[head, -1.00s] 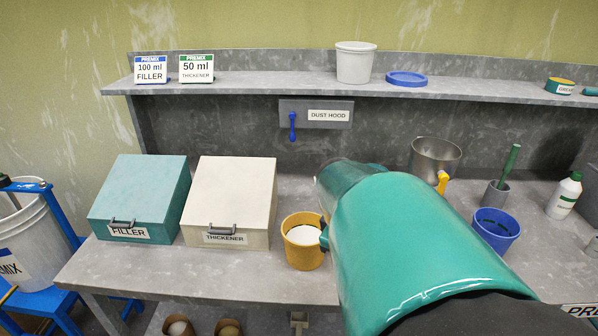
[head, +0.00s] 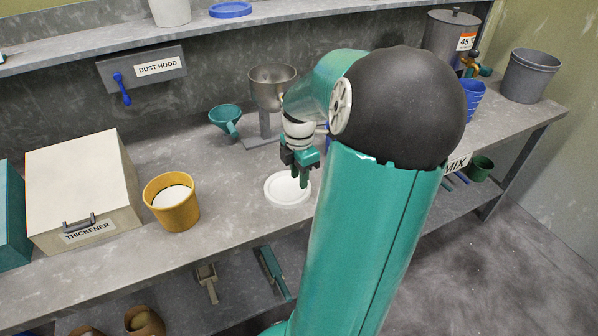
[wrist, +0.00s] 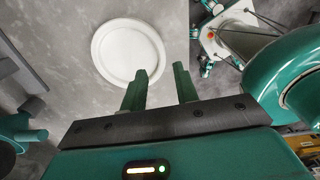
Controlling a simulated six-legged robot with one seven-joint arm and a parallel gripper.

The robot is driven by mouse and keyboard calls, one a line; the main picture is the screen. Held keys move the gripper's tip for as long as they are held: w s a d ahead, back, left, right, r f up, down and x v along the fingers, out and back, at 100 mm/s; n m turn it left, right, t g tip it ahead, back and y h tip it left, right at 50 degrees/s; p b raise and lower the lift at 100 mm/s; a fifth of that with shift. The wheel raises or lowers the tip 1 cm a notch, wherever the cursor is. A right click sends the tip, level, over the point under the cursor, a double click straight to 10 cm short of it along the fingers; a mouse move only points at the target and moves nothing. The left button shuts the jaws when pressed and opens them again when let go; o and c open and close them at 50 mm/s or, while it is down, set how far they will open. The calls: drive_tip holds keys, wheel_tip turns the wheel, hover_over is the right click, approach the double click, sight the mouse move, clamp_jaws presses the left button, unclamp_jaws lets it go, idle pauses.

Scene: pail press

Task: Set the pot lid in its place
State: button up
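A round white lid (head: 288,190) lies flat on the grey bench near its front edge. The wrist view shows it whole (wrist: 128,50), just beyond my fingertips. My gripper (head: 298,178) points down over the lid's far right part. In the wrist view its two green fingers (wrist: 160,72) are apart with nothing between them. A blue lid (head: 230,10) lies on the shelf. A yellow pot (head: 173,213) with white contents stands open on the bench. I cannot tell which lid is the pot lid.
The cream thickener box (head: 78,185) stands left of the yellow pot. A teal funnel (head: 226,118) and a metal hopper (head: 272,88) on a stand are behind the lid. A lidded grey vessel (head: 445,32) stands at the back right. Bench between yellow pot and lid is clear.

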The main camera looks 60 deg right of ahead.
sight(298, 200)
drive_tip(key=shift+a+f, duration=0.2)
drive_tip(key=shift+f, duration=0.1)
wheel_tip(298, 200, down, 7)
drive_tip(key=shift+w+f, duration=0.1)
drive_tip(key=shift+w, duration=0.05)
drive_tip(key=shift+c, duration=0.2)
clamp_jaws()
drive_tip(key=shift+r, duration=0.9)
drive_tip(key=shift+r, duration=2.15)
wheel_tip(298, 200, up, 8)
